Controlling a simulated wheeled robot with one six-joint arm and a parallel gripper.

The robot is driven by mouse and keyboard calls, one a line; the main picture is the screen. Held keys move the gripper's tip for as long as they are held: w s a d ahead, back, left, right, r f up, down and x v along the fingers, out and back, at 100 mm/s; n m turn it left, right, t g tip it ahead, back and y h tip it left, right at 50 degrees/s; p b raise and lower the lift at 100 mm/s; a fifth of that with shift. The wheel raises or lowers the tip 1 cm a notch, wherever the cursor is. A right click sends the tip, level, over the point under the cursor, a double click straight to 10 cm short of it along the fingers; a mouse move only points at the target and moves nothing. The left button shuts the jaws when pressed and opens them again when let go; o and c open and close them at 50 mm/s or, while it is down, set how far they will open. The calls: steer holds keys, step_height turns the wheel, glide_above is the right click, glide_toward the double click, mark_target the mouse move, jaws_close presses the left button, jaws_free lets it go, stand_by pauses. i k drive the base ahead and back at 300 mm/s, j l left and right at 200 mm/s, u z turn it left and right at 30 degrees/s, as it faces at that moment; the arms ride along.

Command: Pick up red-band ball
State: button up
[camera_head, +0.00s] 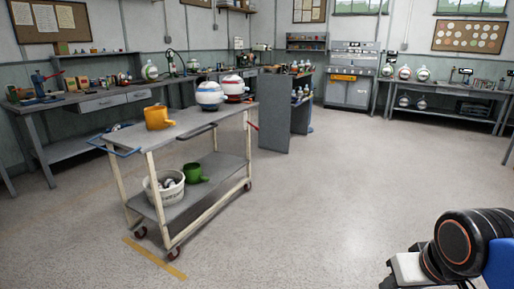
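The red-band ball (235,87), white with red bands, sits at the far right end of the top shelf of a grey cart (188,127). A white ball with blue bands (209,94) stands just left of it and in front, and may hide a little of its left side. Part of my own arm shows at the lower right, well apart from the cart. My gripper's fingers are not in view.
An orange mug (158,117) stands on the cart top. A white bucket (164,187) and a green mug (196,173) are on its lower shelf. A grey cabinet (277,125) stands behind the cart's right end. The floor to its right is clear.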

mark_target(233, 86)
steer(key=i, duration=3.7)
